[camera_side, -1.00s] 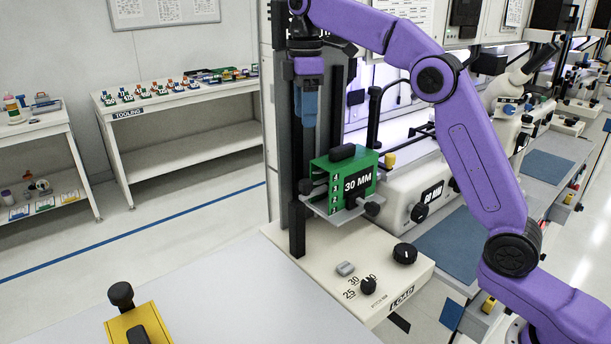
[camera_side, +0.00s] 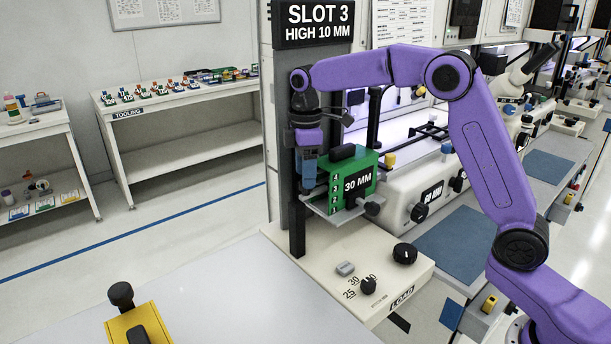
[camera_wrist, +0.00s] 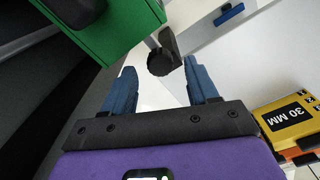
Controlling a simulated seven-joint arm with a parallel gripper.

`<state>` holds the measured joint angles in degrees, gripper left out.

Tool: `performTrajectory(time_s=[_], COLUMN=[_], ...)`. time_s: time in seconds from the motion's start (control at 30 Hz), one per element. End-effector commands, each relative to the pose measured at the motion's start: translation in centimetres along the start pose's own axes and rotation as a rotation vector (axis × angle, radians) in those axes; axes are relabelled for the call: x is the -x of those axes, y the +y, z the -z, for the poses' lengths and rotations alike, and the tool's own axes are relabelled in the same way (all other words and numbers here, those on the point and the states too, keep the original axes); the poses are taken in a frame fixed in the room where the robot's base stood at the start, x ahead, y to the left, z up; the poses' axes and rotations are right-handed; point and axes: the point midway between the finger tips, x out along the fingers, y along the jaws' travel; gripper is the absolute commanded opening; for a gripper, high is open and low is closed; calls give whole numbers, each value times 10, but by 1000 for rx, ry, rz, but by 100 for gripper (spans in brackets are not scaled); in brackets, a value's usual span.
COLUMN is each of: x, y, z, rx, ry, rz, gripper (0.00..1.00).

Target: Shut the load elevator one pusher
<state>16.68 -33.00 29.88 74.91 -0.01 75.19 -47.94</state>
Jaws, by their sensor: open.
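The load elevator has a cream base (camera_side: 400,262) marked LOAD and a grey platform (camera_side: 333,214). My gripper (camera_side: 308,186) points down at the magazine's left side. In the wrist view, my gripper (camera_wrist: 162,84) has its two blue fingers apart and empty. A black knob on a short arm (camera_wrist: 161,60), apparently the pusher, shows just beyond the gap between the fingertips. The green magazine (camera_wrist: 105,28) is beside it.
A dark column (camera_side: 285,150) stands close behind my gripper, under a sign (camera_side: 315,24) reading SLOT 3 HIGH 10 MM. A yellow magazine (camera_side: 141,325) lies on the table (camera_side: 235,305) at the front left; the table's middle is clear.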

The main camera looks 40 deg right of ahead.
Motion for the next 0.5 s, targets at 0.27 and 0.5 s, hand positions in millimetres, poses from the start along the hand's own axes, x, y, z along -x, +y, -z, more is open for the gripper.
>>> performTrajectory(time_s=[0.27,0.5], x=[-16,-16], y=[0,0], z=[0,0], rx=[1,1], ry=[-1,0], rz=[1,0], gripper=[59,55])
